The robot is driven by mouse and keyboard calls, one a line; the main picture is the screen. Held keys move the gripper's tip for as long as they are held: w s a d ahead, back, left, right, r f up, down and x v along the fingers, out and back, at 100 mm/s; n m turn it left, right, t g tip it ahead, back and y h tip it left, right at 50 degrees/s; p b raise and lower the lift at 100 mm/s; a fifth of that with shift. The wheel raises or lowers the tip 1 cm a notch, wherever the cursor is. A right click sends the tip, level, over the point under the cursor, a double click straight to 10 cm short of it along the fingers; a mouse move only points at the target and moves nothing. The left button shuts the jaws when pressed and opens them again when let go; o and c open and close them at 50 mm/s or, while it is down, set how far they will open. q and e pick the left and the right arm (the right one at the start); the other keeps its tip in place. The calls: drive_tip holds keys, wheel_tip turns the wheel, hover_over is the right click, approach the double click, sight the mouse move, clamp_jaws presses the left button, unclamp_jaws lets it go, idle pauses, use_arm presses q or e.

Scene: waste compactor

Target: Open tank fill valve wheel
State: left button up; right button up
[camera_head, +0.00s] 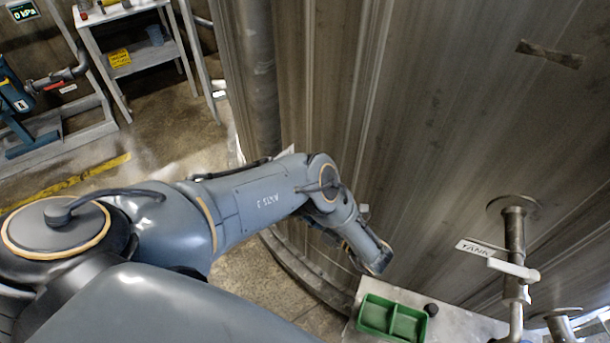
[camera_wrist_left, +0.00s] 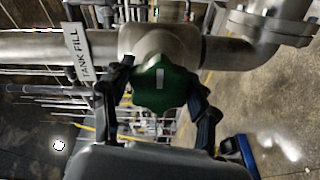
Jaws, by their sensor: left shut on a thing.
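The green tank fill valve wheel (camera_wrist_left: 164,82) shows in the left wrist view, mounted at a grey metal fitting on a horizontal pipe (camera_wrist_left: 45,44). A white TANK FILL tag (camera_wrist_left: 78,52) hangs from the pipe to its left. My left gripper (camera_wrist_left: 160,90) has one black finger on each side of the wheel and is shut on it. In the head view my left arm reaches from the left to the large metal tank (camera_head: 430,130). Its fingers and the valve wheel cannot be made out there. My right gripper is not in view.
A green divided tray (camera_head: 392,318) sits on a ledge at the lower middle. A pipe (camera_head: 515,240) with a white TANK tag stands at the right. A white shelf cart (camera_head: 130,18) stands at the upper left. A blue pump (camera_head: 12,95) is at the left edge.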

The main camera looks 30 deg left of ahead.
use_arm(q)
drive_tip(key=shift+w+a+r, duration=0.1)
drive_tip(key=shift+r, duration=0.1)
drive_tip(key=o, duration=1.2)
drive_tip(key=shift+c, duration=0.2)
drive_tip(key=shift+f, duration=0.1)
